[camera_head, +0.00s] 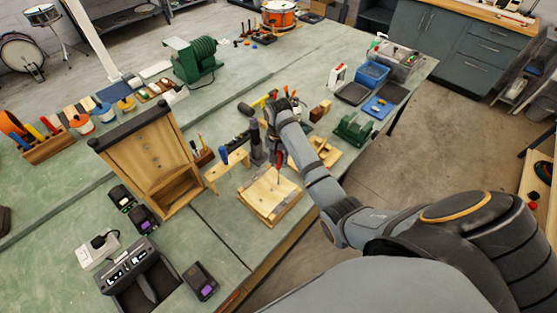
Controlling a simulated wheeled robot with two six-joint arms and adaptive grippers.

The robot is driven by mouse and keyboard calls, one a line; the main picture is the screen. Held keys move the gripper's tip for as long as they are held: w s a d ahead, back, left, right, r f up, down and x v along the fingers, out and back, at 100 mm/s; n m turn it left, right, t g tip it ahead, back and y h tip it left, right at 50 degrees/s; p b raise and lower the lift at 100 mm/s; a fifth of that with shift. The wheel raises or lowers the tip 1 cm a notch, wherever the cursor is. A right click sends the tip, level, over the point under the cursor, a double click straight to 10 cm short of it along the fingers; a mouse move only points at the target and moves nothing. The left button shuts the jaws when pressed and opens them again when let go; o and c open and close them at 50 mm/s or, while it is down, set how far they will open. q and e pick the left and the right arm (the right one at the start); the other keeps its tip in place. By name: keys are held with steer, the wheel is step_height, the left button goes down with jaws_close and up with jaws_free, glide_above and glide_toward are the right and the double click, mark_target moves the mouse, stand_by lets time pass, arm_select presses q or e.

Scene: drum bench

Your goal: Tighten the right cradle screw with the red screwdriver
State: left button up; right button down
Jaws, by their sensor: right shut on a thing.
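The red screwdriver (279,165) stands roughly upright below my right gripper (277,150), its lower end over the pale wooden cradle block (264,203). My right gripper is shut on the screwdriver. The arm reaches in from the lower right and bends down at the wrist, and the fingers are small and partly hidden. The cradle sits near the front edge of the green bench. The right cradle screw is too small to make out, and I cannot tell whether the tip touches it. My left gripper is not in view.
A tall wooden case (150,160) stands left of the cradle. A dark upright tool (254,140) stands close behind it. Chargers and dark boxes (140,275) lie at the lower left. A blue bin (372,74) and a green block (354,129) are at the right.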

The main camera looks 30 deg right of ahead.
steer(key=n, duration=0.8)
steer(key=shift+n, duration=0.3)
steer(key=n, duration=0.7)
steer(key=shift+f, duration=0.25)
steer(key=m, duration=0.5)
steer(key=shift+s, duration=0.1)
steer(key=m, duration=0.5)
